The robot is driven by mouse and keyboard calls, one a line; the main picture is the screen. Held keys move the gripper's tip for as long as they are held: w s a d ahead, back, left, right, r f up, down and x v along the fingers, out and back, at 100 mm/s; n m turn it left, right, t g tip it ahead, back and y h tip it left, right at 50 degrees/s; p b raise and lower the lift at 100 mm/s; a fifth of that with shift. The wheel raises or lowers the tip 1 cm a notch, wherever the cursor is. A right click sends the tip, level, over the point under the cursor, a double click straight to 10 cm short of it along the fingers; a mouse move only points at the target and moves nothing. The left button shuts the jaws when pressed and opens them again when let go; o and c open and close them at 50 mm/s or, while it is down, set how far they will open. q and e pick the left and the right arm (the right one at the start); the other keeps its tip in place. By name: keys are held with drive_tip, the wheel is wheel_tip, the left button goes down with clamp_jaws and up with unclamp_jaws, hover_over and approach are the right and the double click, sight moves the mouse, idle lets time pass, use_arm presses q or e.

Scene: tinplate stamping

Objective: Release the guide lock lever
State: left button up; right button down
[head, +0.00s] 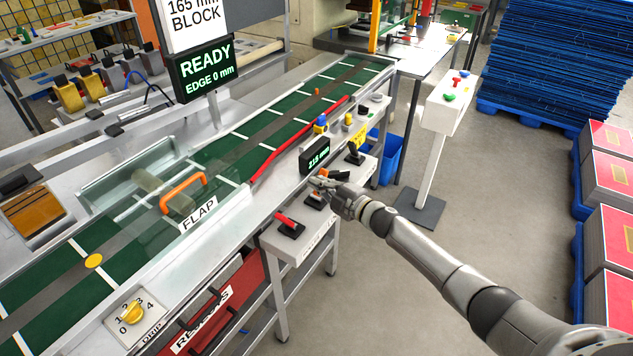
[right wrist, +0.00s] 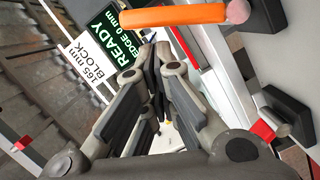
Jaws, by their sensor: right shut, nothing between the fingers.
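My right gripper (head: 322,184) is shut and empty, close to the small control panel beside the conveyor. An orange lever handle (head: 335,175) is right at its fingers, partly hidden by them. In the right wrist view the orange handle (right wrist: 175,15) crosses the top, beyond and above the fingertips (right wrist: 150,62); I cannot tell whether they touch. A red lever (head: 287,222) on a black base is nearer on the same panel, and a black lever (head: 354,152) is farther along. I cannot read which one is the guide lock lever. My left gripper is out of view.
A display (head: 315,157) seems to read 215 mm beside the red guide rail (head: 290,142) on the green conveyor (head: 245,140). A sign (head: 205,72) reads READY, EDGE 0 mm. A clear flap with an orange handle (head: 183,193) covers the belt.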

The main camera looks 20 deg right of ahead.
drive_tip(key=shift+w+d+r, duration=0.1)
drive_tip(key=shift+w+d, duration=0.05)
drive_tip(key=shift+d, duration=0.05)
drive_tip(key=shift+w+d, duration=0.3)
idle(0.6)
